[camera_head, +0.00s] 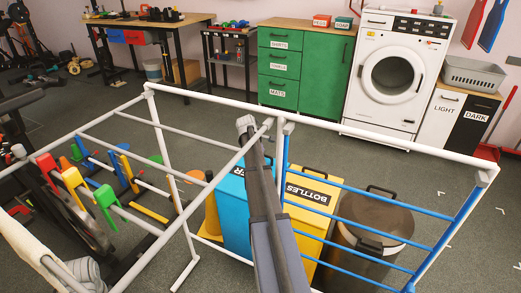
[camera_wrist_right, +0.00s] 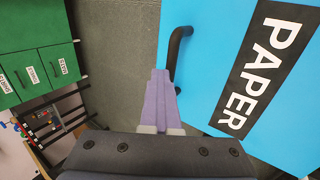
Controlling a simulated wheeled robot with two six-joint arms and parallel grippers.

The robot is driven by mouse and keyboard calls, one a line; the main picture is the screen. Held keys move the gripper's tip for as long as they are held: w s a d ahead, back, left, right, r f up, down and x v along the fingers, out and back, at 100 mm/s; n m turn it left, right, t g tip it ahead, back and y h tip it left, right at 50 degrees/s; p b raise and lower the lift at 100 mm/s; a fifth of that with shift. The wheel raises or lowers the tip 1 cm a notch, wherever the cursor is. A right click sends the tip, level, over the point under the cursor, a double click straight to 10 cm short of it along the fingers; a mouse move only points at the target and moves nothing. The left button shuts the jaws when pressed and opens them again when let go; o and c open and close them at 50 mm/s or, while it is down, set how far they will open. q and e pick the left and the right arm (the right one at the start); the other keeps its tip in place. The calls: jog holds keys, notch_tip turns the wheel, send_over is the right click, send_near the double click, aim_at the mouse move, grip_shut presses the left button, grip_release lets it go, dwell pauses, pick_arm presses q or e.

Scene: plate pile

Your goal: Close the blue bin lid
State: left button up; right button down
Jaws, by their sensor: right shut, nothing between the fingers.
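The blue bin (camera_head: 235,212) stands behind a rack in the head view, partly covered by my right arm. Its label is mostly hidden there. In the right wrist view, a broad blue panel with a black PAPER label (camera_wrist_right: 258,70) fills the right side, and a black handle (camera_wrist_right: 178,48) is at its left edge. I cannot tell the lid's angle. My right gripper (camera_wrist_right: 160,76) is shut and empty, its purple fingers beside the handle. Whether they touch is unclear. In the head view I cannot make out its fingertips. My left gripper is not in view.
A white-framed rack (camera_head: 390,148) with bars crosses the foreground. A yellow BOTTLES bin (camera_head: 300,222) and a brown bin (camera_head: 372,222) stand to the right. Green cabinets (camera_head: 325,75) and a washer (camera_head: 392,75) line the back wall. Floor before them is clear.

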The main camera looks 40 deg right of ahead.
jog(key=shift+d+f, duration=0.1)
jog(key=shift+s+a+r+p, duration=0.1)
jog(key=shift+a+r+p, duration=0.1)
jog(key=shift+r+p, duration=0.3)
jog(key=s+a+r+p, duration=0.1)
jog(key=s+a, duration=0.3)
jog(key=a, duration=0.8)
jog(key=shift+s+a+r+p, duration=0.2)
jog(key=shift+a+r+p, duration=0.15)
jog(key=shift+p, duration=0.2)
